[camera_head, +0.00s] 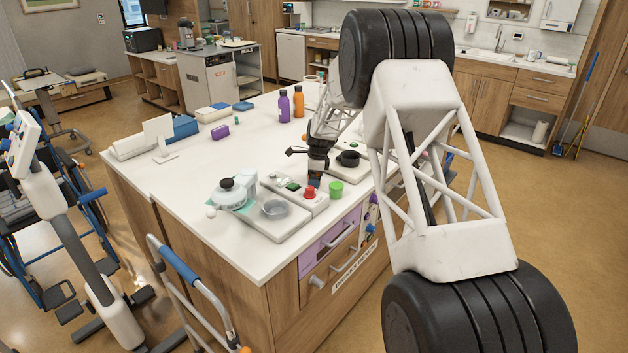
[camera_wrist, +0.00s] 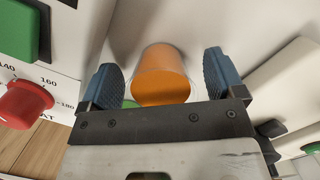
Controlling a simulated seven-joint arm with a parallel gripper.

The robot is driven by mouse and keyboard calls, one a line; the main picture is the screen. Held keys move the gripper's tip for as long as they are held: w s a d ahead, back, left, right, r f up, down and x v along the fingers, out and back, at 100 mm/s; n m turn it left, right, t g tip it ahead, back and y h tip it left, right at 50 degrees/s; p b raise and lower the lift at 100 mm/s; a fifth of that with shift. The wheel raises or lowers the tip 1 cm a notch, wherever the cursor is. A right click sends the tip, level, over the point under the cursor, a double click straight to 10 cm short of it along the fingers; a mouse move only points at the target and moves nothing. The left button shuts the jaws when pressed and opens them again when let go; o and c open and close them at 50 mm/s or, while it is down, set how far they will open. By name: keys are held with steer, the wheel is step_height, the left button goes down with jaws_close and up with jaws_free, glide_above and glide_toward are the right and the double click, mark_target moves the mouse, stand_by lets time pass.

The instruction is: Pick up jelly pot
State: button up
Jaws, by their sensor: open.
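In the wrist view, an orange pot with a clear rim (camera_wrist: 160,82), which looks like the jelly pot, sits between the two blue finger pads. My gripper (camera_wrist: 160,68) is open around it, with a gap visible on each side. In the head view, my gripper (camera_head: 315,180) is low over the counter, beside the red knob. I cannot make out the orange pot there; the gripper and arm seem to hide it.
A red knob (camera_head: 310,192) on a pale device and a green cup-like thing (camera_head: 336,188) are close to the gripper. Purple (camera_head: 284,107) and orange (camera_head: 298,102) bottles stand farther back.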

steer(key=c, duration=1)
steer(key=shift+o, duration=0.2)
steer(key=shift+r, duration=0.15)
steer(key=shift+r, duration=4.9)
steer(key=shift+s+a, duration=0.4)
steer(key=s+a+r, duration=0.2)
steer(key=s+a, duration=1)
steer(key=s, duration=0.5)
steer(key=shift+s+a+r, duration=0.15)
steer(key=shift+s+a, duration=0.15)
steer(key=shift+a, duration=0.05)
